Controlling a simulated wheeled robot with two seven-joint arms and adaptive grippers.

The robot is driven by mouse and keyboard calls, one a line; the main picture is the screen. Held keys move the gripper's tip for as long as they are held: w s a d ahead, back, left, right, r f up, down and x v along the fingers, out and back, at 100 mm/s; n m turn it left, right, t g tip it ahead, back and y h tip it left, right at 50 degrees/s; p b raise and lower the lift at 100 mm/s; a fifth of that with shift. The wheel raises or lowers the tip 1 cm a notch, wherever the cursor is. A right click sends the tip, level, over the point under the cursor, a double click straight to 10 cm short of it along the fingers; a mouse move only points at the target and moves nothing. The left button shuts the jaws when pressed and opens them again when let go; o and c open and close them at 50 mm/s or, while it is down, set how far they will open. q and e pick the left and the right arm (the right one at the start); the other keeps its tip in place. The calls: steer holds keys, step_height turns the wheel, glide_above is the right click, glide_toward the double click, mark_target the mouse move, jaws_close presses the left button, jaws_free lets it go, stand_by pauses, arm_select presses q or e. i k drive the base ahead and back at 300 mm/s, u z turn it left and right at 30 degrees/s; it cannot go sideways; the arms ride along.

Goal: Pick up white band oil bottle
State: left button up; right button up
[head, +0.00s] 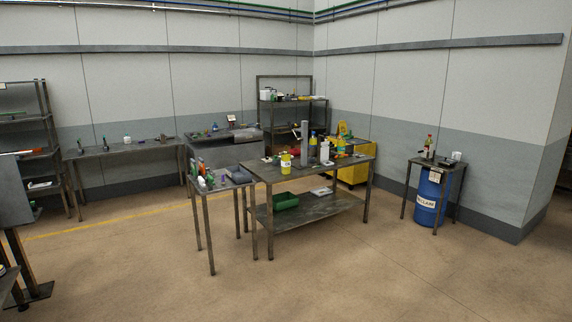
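A red-capped bottle (428,146) stands on the small table (443,164) at the right. The bottles are too small for me to tell for sure which is the white band oil bottle. Neither of my grippers is in view.
A grey post (304,142) stands among the bottles. A narrow table (222,187) with small bottles adjoins on the left. A green bin (286,201) sits on the lower shelf. A blue drum (428,197) stands at the right. The front floor is clear.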

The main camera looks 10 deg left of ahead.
mark_target(285, 155)
steer(key=u, duration=0.1)
steer(key=i, duration=3.9)
steer(key=u, duration=0.7)
steer(key=i, duration=2.05)
steer(key=u, duration=0.45)
